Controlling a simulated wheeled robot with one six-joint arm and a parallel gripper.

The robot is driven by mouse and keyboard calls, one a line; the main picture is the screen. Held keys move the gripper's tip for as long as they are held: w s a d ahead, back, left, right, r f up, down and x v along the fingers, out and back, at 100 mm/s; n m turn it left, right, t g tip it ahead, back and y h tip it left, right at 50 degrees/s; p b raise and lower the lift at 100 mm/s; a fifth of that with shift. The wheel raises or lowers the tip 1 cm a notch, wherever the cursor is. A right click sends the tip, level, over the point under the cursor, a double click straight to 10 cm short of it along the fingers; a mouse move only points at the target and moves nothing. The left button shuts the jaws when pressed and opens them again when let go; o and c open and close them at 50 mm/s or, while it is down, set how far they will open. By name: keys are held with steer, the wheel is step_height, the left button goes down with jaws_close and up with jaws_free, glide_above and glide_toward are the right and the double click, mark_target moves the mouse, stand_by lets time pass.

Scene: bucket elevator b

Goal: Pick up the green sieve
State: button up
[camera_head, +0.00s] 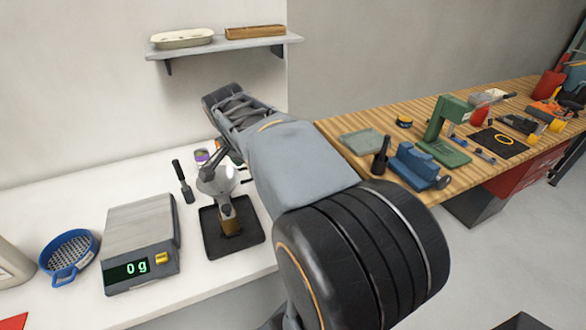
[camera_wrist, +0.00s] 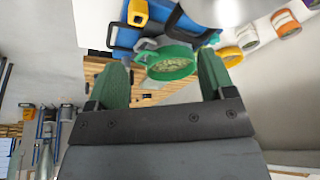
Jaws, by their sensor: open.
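In the wrist view, a round green sieve-like thing (camera_wrist: 170,68) with a pale speckled middle shows between and beyond the fingertips. My gripper (camera_wrist: 163,60) is open, with its two green fingers apart and nothing between them. The green thing looks apart from both fingers; its exact distance is hard to tell. I cannot make out a green sieve in the head view. There my arm reaches up and left, and I cannot make out the fingers.
A blue sieve (camera_head: 68,257) lies left of a scale (camera_head: 140,245) reading 0 g on the white counter. A white device (camera_head: 217,180) stands on a black tray (camera_head: 249,238). A wooden bench (camera_head: 350,121) with several tools is at right. A shelf (camera_head: 222,46) hangs on the wall.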

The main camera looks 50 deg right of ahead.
steer(key=d+m+g+h+b, duration=0.1)
steer(key=d+m+g+b, duration=0.1)
steer(key=d+m, duration=0.8)
steer(key=shift+g, duration=0.3)
steer(key=x, duration=0.4)
steer(key=d+x, duration=0.1)
steer(key=x, duration=0.1)
steer(key=shift+w+d+f+p, duration=0.2)
steer(key=shift+w+p, duration=0.15)
steer(key=shift+s+d+f, duration=0.1)
steer(key=shift+d+f, duration=0.15)
steer(key=shift+f, duration=0.45)
steer(key=x, duration=0.2)
steer(key=p+x, duration=0.1)
steer(key=shift+s+d+f, duration=0.15)
steer(key=shift+s+f, duration=0.2)
steer(key=shift+d+f, duration=0.25)
steer(key=shift+f, duration=0.35)
steer(key=c, duration=1)
